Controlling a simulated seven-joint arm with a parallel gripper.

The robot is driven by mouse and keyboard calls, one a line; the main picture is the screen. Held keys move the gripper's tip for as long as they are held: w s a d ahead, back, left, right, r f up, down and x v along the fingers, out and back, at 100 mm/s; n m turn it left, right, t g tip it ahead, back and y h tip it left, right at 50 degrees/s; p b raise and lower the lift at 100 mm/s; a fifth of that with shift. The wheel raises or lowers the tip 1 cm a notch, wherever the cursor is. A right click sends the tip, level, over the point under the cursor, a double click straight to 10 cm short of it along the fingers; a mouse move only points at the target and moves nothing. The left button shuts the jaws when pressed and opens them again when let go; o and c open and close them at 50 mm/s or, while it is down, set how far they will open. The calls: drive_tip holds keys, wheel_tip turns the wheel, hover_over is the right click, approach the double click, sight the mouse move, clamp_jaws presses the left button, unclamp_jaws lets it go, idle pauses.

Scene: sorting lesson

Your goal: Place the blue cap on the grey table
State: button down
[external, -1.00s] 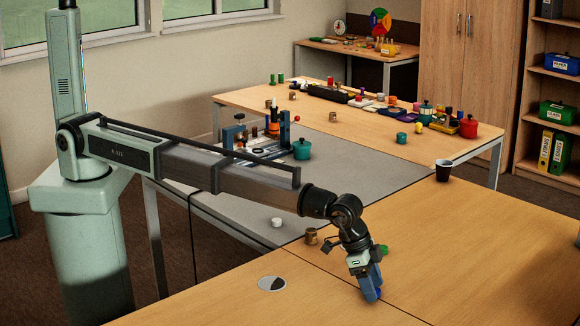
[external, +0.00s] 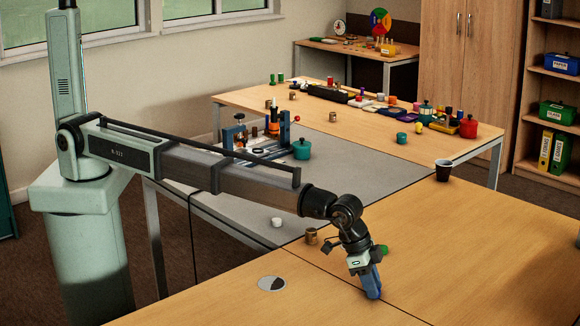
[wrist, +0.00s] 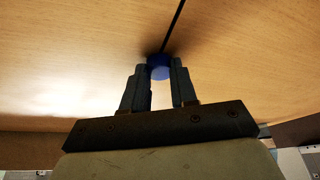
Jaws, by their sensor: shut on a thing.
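The blue cap (wrist: 160,67) is between my gripper's fingertips (wrist: 160,80) in the wrist view, with a finger on each side of it. In the external view my gripper (external: 371,292) points down at the wooden table, near the seam between two wooden tops, and the cap is hard to make out between the fingers. My gripper is shut on the cap. I cannot tell whether the cap still touches the wood. The grey table (external: 350,176) lies behind my gripper, further back in the external view.
A white cap (external: 277,222) and a brown cup (external: 311,236) stand near the grey table's front edge. A green thing (external: 383,250) is just behind my gripper. A black cup (external: 443,170) stands further right. The grey table's middle right is clear.

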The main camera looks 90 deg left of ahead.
drive_tip(key=shift+r, duration=0.1)
wheel_tip(320, 180, up, 10)
drive_tip(key=s+a+m, duration=0.1)
drive_tip(key=s+a, duration=1.1)
drive_tip(key=s, duration=0.4)
drive_tip(key=s+a+r+n, duration=0.1)
drive_tip(key=s+a, duration=0.3)
drive_tip(key=a, duration=1)
drive_tip(key=s+a+r+n+y, duration=0.1)
drive_tip(key=s+a+n, duration=0.2)
drive_tip(key=a, duration=1.2)
drive_tip(key=shift+s+a+n, duration=0.25)
drive_tip(key=shift+s+n, duration=0.05)
drive_tip(key=shift+s, duration=0.1)
drive_tip(key=shift+r, duration=0.1)
